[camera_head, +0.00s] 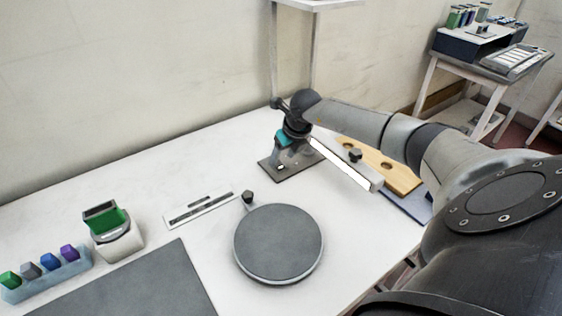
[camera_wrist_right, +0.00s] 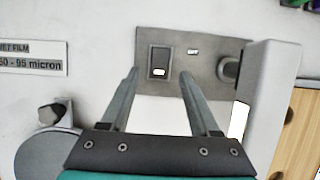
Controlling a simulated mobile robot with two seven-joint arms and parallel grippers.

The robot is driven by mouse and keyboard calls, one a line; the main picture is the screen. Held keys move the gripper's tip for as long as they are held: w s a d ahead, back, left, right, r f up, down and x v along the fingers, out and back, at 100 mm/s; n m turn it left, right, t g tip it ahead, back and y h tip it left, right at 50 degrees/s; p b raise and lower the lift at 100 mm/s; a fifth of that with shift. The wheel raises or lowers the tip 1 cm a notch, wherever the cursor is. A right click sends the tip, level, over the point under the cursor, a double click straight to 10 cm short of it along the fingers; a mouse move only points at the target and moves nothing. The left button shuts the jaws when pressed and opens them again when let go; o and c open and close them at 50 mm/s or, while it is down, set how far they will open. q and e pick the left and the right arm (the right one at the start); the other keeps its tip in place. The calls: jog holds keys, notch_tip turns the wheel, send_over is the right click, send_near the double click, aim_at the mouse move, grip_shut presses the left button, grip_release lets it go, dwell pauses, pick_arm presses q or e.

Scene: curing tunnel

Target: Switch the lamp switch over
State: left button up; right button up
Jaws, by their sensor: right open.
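The lamp switch (camera_wrist_right: 159,61) is a dark rocker in a grey metal plate (camera_wrist_right: 205,68), with a small light mark near its lower end. The plate also shows in the head view (camera_head: 268,170) on the white table, near the wall. My right gripper (camera_wrist_right: 160,74) is open and points at the plate, its two fingers either side of the switch in the wrist picture. I cannot tell whether they touch it. In the head view the right gripper (camera_head: 277,157) is over the plate and hides the switch. A white bar-shaped lamp (camera_head: 345,165) stands right of the plate. My left gripper is not in view.
A round grey disc (camera_head: 278,243) and a labelled strip (camera_head: 199,209) lie left of and in front of the plate. A wooden board (camera_head: 398,176) lies right, behind the lamp. A green-topped device (camera_head: 116,237) and a rack of coloured blocks (camera_head: 48,274) stand at left.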

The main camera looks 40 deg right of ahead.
aim_at(278, 165)
jog(key=shift+b+x, duration=0.3)
jog(key=shift+x, duration=1.15)
jog(key=shift+c, duration=0.2)
grip_shut()
